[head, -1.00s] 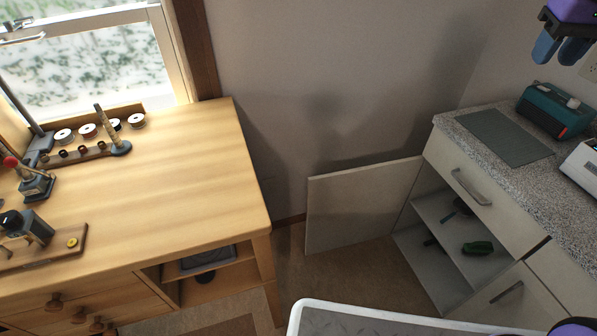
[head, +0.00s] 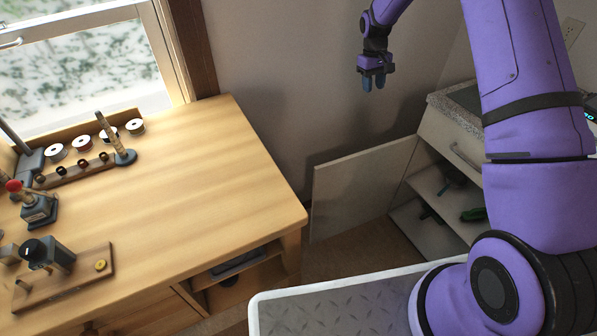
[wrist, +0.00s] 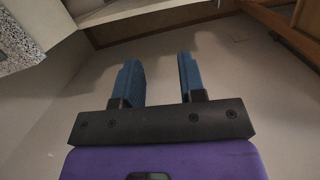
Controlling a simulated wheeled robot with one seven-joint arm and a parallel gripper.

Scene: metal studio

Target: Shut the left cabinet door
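The left cabinet door (head: 352,192) is a pale panel standing wide open, swung out to the left of the cabinet. Its hinge side meets the cabinet beside the open shelves (head: 432,183). My gripper (head: 374,82) hangs above the door, near the wall, apart from it. In the wrist view my gripper's two blue fingers (wrist: 160,75) are spread with nothing between them. A pale panel, likely the door or cabinet front, shows at the top of the wrist view (wrist: 125,10). My arm hides the right part of the cabinet.
A wooden workbench (head: 190,200) with tools and spools stands at the left, close to the door's free edge. The speckled counter (head: 447,112) tops the cabinet. Bare wall (head: 275,80) is behind.

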